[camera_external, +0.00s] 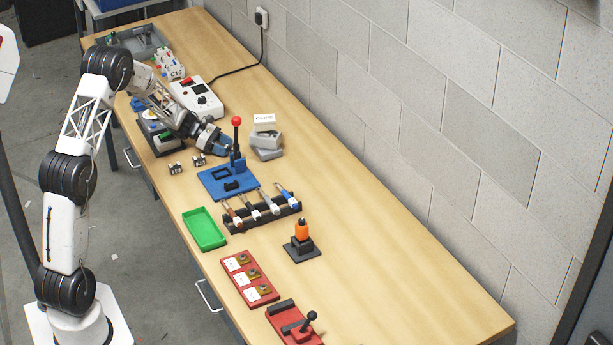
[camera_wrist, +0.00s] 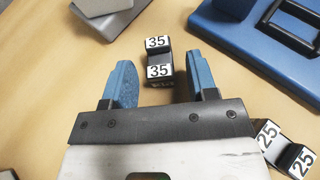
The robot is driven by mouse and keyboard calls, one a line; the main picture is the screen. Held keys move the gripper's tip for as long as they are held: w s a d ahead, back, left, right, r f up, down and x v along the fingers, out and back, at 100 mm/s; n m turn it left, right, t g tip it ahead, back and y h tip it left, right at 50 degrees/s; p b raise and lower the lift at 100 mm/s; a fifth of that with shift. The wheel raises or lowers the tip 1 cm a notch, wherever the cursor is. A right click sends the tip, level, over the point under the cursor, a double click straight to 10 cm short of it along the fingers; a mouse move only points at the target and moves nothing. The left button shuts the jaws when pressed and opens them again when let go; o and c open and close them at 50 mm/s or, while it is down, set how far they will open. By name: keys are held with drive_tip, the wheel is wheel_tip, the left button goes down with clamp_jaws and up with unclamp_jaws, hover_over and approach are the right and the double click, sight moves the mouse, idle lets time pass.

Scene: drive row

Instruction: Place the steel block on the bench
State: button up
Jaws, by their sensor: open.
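A small dark block with white labels reading 35 (camera_wrist: 158,62) lies on the wooden bench (camera_wrist: 105,52), between and slightly beyond my fingertips in the wrist view. I cannot tell from its look whether it is steel. My gripper (camera_wrist: 163,78) is open, with a blue finger on either side and a visible gap to the block. In the external view my gripper (camera_external: 228,147) is low over the bench (camera_external: 390,250), beside the blue lever fixture (camera_external: 228,180); the 35 block is hidden there. A similar block labelled 25 (camera_wrist: 287,150) is at the lower right.
Grey boxes (camera_external: 266,142) stand beyond my gripper, and the upright red-knobbed lever (camera_external: 237,122) is close by. Two small blocks (camera_external: 198,160) (camera_external: 176,168) lie on the near side. A tool rack (camera_external: 262,211) and green tray (camera_external: 204,229) stand further down.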

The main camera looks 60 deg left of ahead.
drive_tip(key=v, duration=1.2)
drive_tip(key=shift+r, duration=0.15)
drive_tip(key=shift+d, duration=0.1)
idle(0.6)
drive_tip(key=s+d+r+m+g+y, duration=0.15)
drive_tip(key=s+d+r+m, duration=0.35)
drive_tip(key=d, duration=0.7)
drive_tip(key=d+r+m+g, duration=0.35)
drive_tip(key=d+r, duration=0.35)
drive_tip(key=d, duration=0.5)
drive_tip(key=s+d+r+m+g+y, duration=0.15)
drive_tip(key=s+d+r+m, duration=0.35)
drive_tip(key=d, duration=0.7)
drive_tip(key=s+d+r+m+y, duration=0.2)
drive_tip(key=s+d+m, duration=0.5)
drive_tip(key=s, duration=0.6)
drive_tip(key=s+d+r+m+y, duration=0.2)
drive_tip(key=s+d+m+y, duration=0.2)
drive_tip(key=s+d, duration=0.8)
drive_tip(key=shift+s+m+y, duration=0.3)
drive_tip(key=shift+s+m, duration=0.1)
drive_tip(key=shift+m, duration=0.95)
drive_tip(key=shift+g, duration=0.25)
